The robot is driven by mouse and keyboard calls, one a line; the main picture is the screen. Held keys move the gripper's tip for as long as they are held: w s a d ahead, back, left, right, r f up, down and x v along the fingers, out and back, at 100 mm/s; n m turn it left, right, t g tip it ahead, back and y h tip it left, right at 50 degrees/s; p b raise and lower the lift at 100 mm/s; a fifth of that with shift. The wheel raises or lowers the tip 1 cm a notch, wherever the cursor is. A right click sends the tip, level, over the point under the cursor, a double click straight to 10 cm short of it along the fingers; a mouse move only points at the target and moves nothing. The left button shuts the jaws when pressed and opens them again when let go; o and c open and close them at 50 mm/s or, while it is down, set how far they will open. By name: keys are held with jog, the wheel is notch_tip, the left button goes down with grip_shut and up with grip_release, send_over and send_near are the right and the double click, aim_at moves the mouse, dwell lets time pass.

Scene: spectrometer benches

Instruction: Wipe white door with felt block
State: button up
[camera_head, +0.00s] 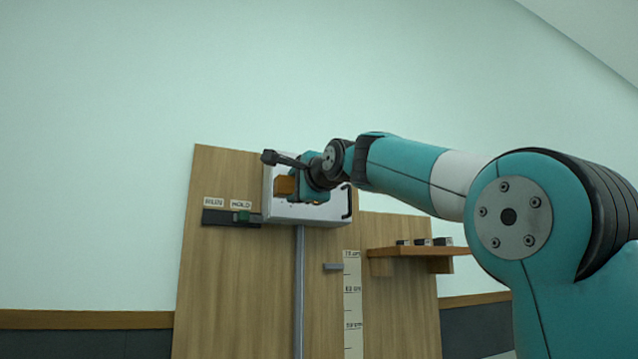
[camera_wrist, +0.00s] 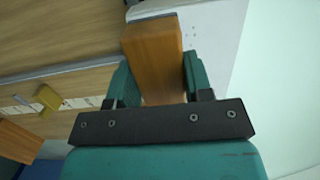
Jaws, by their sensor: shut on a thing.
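The white door (camera_head: 322,212) is the front of a white box mounted high on a wooden panel, with a black handle (camera_head: 347,200) at its right side. My gripper (camera_head: 295,187) is in front of the door's left part and hides some of it. In the wrist view my gripper (camera_wrist: 160,85) is shut on the brown wooden body of the felt block (camera_wrist: 152,50). The block also shows at the left of the gripper in the head view (camera_head: 285,186). Its far end lies against or very close to the white surface (camera_wrist: 213,35); I cannot tell whether they touch.
A dark slide switch with a green knob (camera_head: 242,216) and labels sits left of the box. A grey rail (camera_head: 299,290) and a height scale (camera_head: 352,300) run below. A wooden shelf (camera_head: 420,251) with small dark blocks juts out at right.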

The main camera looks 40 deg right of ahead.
jog(key=shift+w+a+f, duration=0.1)
jog(key=shift+a+f, duration=0.05)
jog(key=shift+a, duration=0.15)
jog(key=shift+w+d+p, duration=0.25)
jog(key=shift+w+p, duration=0.25)
jog(key=shift+w, duration=0.25)
jog(key=shift+w+d+p, duration=0.2)
jog(key=shift+w+p, duration=0.3)
jog(key=shift+w, duration=0.25)
jog(key=shift+w+d+p, duration=0.25)
jog(key=shift+w+p, duration=0.25)
jog(key=shift+w, duration=0.25)
jog(key=shift+w+d, duration=0.15)
jog(key=shift+w, duration=0.4)
jog(key=shift+w+d, duration=0.15)
jog(key=shift+w, duration=0.35)
jog(key=shift+w+d, duration=0.15)
jog(key=shift+w, duration=0.35)
